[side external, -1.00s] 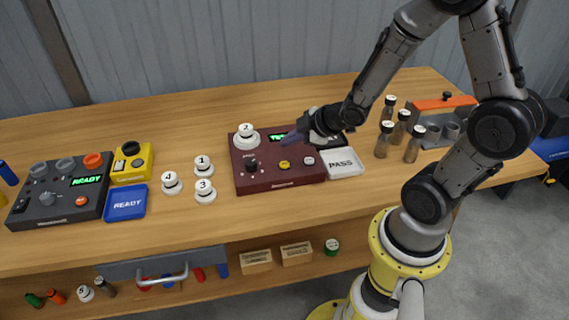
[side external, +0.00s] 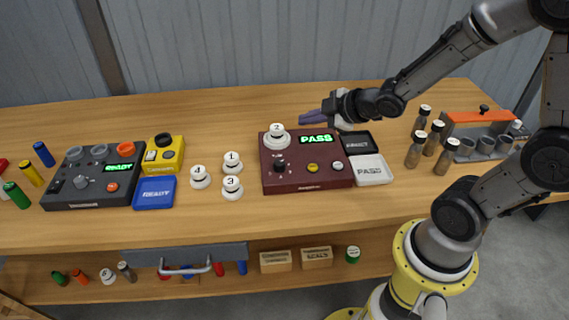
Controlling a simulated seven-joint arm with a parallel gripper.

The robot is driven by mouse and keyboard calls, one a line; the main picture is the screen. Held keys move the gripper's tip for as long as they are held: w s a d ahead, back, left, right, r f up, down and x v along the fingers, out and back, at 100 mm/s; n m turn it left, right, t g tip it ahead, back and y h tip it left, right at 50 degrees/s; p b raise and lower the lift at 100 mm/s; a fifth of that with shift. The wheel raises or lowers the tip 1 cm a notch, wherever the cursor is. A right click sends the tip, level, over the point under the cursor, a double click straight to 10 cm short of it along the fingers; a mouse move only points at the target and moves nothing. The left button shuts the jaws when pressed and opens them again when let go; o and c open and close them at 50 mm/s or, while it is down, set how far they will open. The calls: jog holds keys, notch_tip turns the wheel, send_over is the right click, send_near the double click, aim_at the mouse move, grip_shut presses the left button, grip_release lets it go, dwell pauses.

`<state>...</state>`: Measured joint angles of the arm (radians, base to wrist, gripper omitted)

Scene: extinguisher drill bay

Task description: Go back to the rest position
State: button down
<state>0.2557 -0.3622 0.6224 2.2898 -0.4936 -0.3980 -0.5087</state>
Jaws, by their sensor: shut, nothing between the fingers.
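My gripper (side external: 312,117) is shut and empty, with dark purple fingers pointing left. It hovers above the back edge of the dark red tester box (side external: 308,180), apart from it as far as I can tell. The box's green display reads PASS. A white weight marked 2 (side external: 277,137) stands on the box's back left. My arm reaches in from the upper right.
White weights marked 4 (side external: 199,177), 1 (side external: 232,162) and 3 (side external: 232,188) stand left of the box. PASS (side external: 371,170) and REJECT (side external: 358,143) trays lie to its right. Several brown vials (side external: 416,149) and an orange-topped rack (side external: 480,124) stand further right.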

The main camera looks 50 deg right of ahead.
jog(key=s+a+r+m, duration=0.35)
jog(key=s+r, duration=0.35)
jog(key=r, duration=0.5)
jog(key=s+a+f+m+g, duration=0.1)
jog(key=s+f+m+g, duration=0.1)
jog(key=s, duration=0.4)
jog(key=s+a+f+m+g, duration=0.1)
jog(key=s+f+m+g, duration=0.1)
jog(key=s, duration=0.5)
jog(key=shift+s+m+g, duration=0.3)
jog(key=shift+m+g, duration=0.4)
jog(key=shift+m, duration=0.15)
